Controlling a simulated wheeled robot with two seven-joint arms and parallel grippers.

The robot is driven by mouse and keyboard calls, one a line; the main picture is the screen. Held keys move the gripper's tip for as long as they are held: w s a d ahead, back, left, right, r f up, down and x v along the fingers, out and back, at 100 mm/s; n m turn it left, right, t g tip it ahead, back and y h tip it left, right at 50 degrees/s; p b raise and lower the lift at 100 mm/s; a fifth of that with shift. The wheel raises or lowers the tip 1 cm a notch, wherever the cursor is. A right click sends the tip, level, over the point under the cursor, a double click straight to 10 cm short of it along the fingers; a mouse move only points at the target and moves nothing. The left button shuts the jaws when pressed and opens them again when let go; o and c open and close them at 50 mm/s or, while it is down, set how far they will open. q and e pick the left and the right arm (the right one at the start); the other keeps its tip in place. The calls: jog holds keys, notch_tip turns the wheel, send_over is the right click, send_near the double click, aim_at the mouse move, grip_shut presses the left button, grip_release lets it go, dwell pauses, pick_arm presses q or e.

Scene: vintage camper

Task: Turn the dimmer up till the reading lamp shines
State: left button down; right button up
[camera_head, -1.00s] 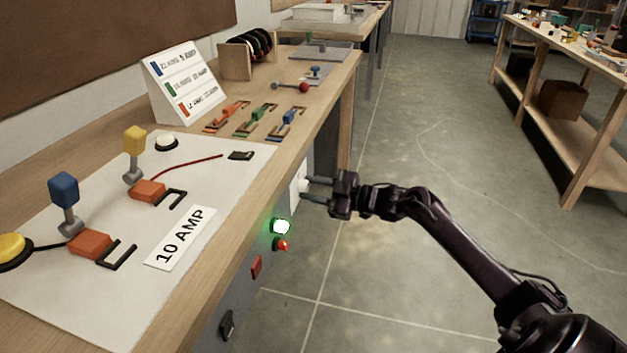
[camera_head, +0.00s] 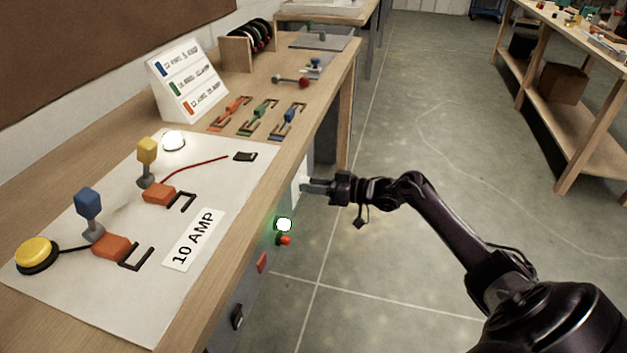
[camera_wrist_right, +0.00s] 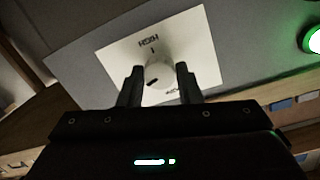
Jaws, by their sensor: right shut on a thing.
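The dimmer is a round white knob (camera_wrist_right: 160,72) with a dark pointer mark, on a white square plate (camera_wrist_right: 115,60) marked HIGH at one side. The plate (camera_head: 297,191) is on the bench's front face in the head view. My right gripper (camera_head: 308,186) is shut on the knob; in the right wrist view its fingers (camera_wrist_right: 160,85) stand on either side of it. The fingers mostly hide the knob in the head view. A white dome lamp (camera_head: 173,140) on the white board glows. My left gripper is not in view.
A green light (camera_head: 284,225), a red button (camera_head: 285,240) and switches (camera_head: 262,262) sit along the bench front near my right gripper. Levers, clips and a 10 AMP card (camera_head: 194,240) lie on the bench top. The floor (camera_head: 420,150) to the right is clear.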

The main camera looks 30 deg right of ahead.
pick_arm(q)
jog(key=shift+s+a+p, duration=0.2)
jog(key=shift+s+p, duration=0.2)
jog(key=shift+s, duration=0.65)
pick_arm(e)
jog(key=shift+m, duration=1.3)
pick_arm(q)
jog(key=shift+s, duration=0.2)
pick_arm(e)
jog(key=o, duration=1)
jog(key=shift+c, duration=0.2)
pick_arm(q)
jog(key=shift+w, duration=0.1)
pick_arm(e)
jog(key=v, duration=0.7)
jog(key=shift+s+d, duration=0.25)
jog(key=shift+d, duration=0.1)
